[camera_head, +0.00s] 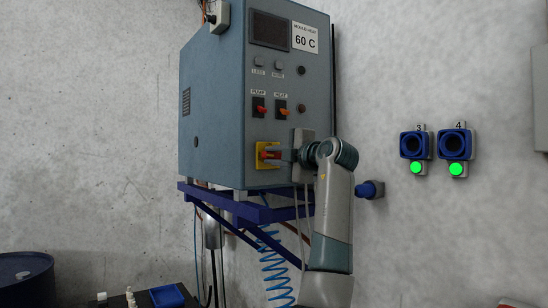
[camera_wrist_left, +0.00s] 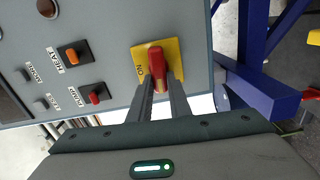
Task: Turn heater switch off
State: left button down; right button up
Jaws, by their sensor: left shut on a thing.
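The heater unit is a blue-grey cabinet (camera_head: 225,110) with a "MOULD HEAT 60 C" label, on a blue wall bracket. Low on its front is a red switch handle (camera_head: 268,155) on a yellow plate (camera_head: 262,165). The handle (camera_wrist_left: 157,62) and plate (camera_wrist_left: 172,50) also show in the left wrist view, with the letters "ON" sideways beside the handle. My left gripper (camera_head: 283,155) reaches the handle from the right and is shut on it; its fingers (camera_wrist_left: 162,85) lie on either side. The handle lies about level in the head view. My right gripper is not in view.
PUMP (camera_head: 259,107) and HEAT (camera_head: 281,107) rockers sit above the plate. The blue bracket (camera_head: 240,208) and a coiled blue hose (camera_head: 273,270) are below. Sockets 3 (camera_head: 414,145) and 4 (camera_head: 455,144), with green lights, are on the right wall. A dark blue drum (camera_head: 25,275) stands lower left.

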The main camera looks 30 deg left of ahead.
pick_arm(q)
jog(key=shift+f+n, duration=0.15)
jog(key=shift+n, duration=0.25)
jog(key=c, duration=1.6)
grip_release()
jog(key=shift+c, duration=0.2)
jog(key=shift+d, duration=0.1)
